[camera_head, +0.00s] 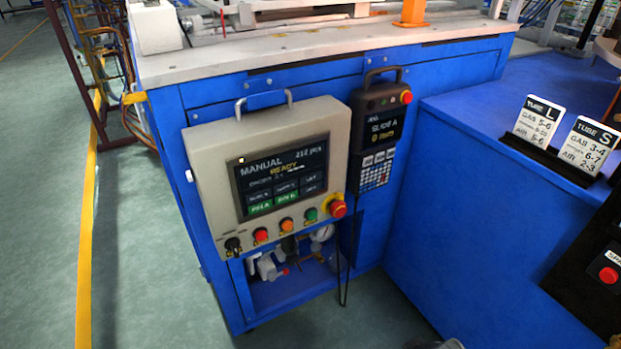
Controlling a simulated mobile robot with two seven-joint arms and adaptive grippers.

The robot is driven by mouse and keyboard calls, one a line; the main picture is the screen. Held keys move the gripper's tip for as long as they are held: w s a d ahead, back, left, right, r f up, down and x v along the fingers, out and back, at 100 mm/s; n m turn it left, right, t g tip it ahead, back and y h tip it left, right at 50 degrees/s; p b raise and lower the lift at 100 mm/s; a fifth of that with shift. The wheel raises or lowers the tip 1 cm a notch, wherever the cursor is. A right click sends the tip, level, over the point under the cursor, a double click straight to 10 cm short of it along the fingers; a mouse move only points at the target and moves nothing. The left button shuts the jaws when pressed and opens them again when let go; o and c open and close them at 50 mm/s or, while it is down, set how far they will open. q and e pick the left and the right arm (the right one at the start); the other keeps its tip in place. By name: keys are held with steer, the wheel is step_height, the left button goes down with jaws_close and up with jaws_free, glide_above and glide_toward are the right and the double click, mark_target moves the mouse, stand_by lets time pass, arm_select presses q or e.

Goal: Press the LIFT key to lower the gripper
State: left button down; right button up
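A beige control panel (216,162) hangs on the front of a blue machine. Its dark screen (283,179) reads MANUAL and READY, with small keys in its lower half. The two bottom-left keys are green; the others are dark. The key labels are too small to read surely, so I cannot tell which one is LIFT. A dark handheld pendant (377,126) hangs to the right of the panel, with a small display and a keypad (375,175). Neither of my grippers is clearly in view.
Below the screen are a black knob (233,244), red, orange and green buttons, and a protruding red emergency stop (338,208). A handle (263,100) sticks up from the panel. Label cards (537,120) stand on the blue bench at right. Open floor lies at left.

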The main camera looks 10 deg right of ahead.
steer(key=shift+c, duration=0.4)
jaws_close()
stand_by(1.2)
